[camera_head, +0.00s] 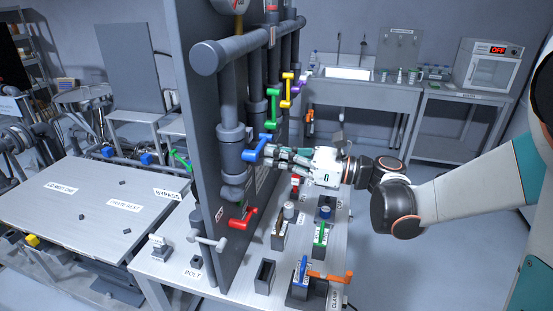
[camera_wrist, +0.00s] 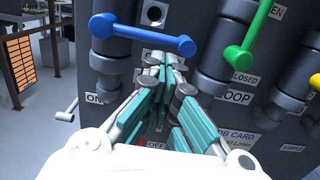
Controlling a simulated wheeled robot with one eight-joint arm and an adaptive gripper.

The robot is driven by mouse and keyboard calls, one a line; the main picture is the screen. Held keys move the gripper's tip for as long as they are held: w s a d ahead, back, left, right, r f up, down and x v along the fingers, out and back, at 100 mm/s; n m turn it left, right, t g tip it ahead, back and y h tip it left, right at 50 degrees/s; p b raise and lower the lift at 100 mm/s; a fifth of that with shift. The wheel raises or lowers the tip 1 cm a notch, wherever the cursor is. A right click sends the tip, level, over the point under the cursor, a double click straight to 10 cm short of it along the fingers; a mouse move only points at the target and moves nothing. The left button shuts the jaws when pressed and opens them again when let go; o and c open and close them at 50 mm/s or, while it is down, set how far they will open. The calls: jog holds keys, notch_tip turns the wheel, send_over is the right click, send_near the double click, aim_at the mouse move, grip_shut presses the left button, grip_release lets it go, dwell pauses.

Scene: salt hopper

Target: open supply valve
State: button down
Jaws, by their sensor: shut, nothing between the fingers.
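Several coloured valve handles sit on grey pipes on the dark upright panel (camera_head: 200,130). I cannot read which one is marked as the supply valve. The blue handle (camera_head: 258,148) is nearest my gripper (camera_head: 268,153). In the wrist view the blue handle (camera_wrist: 145,36) lies roughly level across its pipe, just above my gripper's fingertips (camera_wrist: 165,65). The fingers are together and empty; I cannot tell whether they touch the handle. The green handle (camera_wrist: 250,38) slants up to the right, and part of a yellow handle (camera_wrist: 315,82) shows at the right edge.
A red handle (camera_head: 243,218) and a pale grey lever (camera_head: 207,241) are lower on the panel. Below my arm, the bench (camera_head: 225,277) carries small fixtures, including an orange lever (camera_head: 330,277). A sink counter (camera_head: 360,93) and an oven (camera_head: 489,66) stand behind.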

jog(key=shift+w+d+r+n+p, duration=0.15)
jog(key=shift+r+n+p, duration=0.25)
jog(key=shift+n, duration=0.3)
jog(key=r+n, duration=0.1)
jog(key=r+n+p, duration=0.1)
jog(key=n, duration=0.1)
jog(key=shift+w+r, duration=0.1)
jog(key=shift+w, duration=0.15)
notch_tip(320, 180, up, 7)
jog(key=n+g+p, duration=0.1)
jog(key=n+p, duration=0.5)
jog(key=n, duration=0.7)
send_over(266, 141)
jog(key=s+d, duration=0.1)
jog(key=s, duration=0.2)
jog(key=shift+s+r, duration=0.1)
jog(key=shift+s, duration=0.35)
